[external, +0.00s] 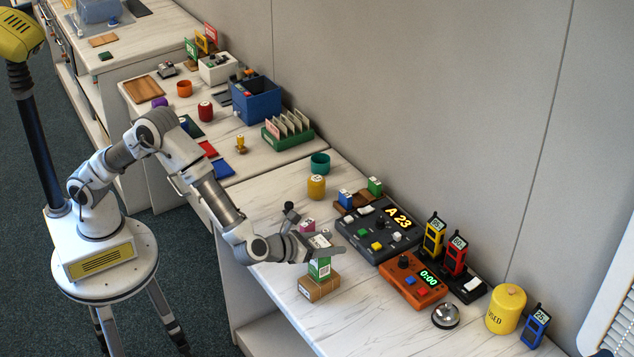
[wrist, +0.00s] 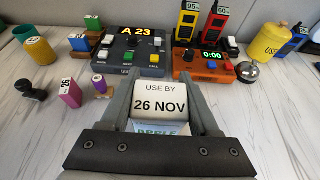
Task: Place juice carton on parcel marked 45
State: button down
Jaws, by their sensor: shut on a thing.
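My gripper (external: 322,255) is shut on a green and white juice carton (external: 319,269), which stands upright between its fingers. In the wrist view the carton's top (wrist: 160,100) reads "USE BY 26 NOV", with part of "APPLE" below it. A brown parcel (external: 318,289) lies on the table directly under the carton. The carton's base appears to meet the parcel's top, but I cannot tell whether its weight rests there. The number on this parcel is too small to read. In the wrist view the carton and gripper (wrist: 163,115) hide the parcel.
A dark console (external: 377,230) showing "A 23" and an orange timer (external: 415,283) stand behind. A bell (external: 446,316), a yellow canister (external: 505,309) and a blue handheld (external: 535,326) are to the right. A pink block (wrist: 70,93) and a black stamp (wrist: 33,90) stand left. The front table edge is clear.

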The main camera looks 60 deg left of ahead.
jog(key=shift+f, duration=0.3)
jog(key=shift+f, duration=0.1)
jog(key=shift+f, duration=0.15)
jog(key=shift+c, duration=0.6)
grip_release()
jog(key=shift+r, duration=0.35)
jog(key=p+v, duration=0.1)
jog(key=v, duration=1.1)
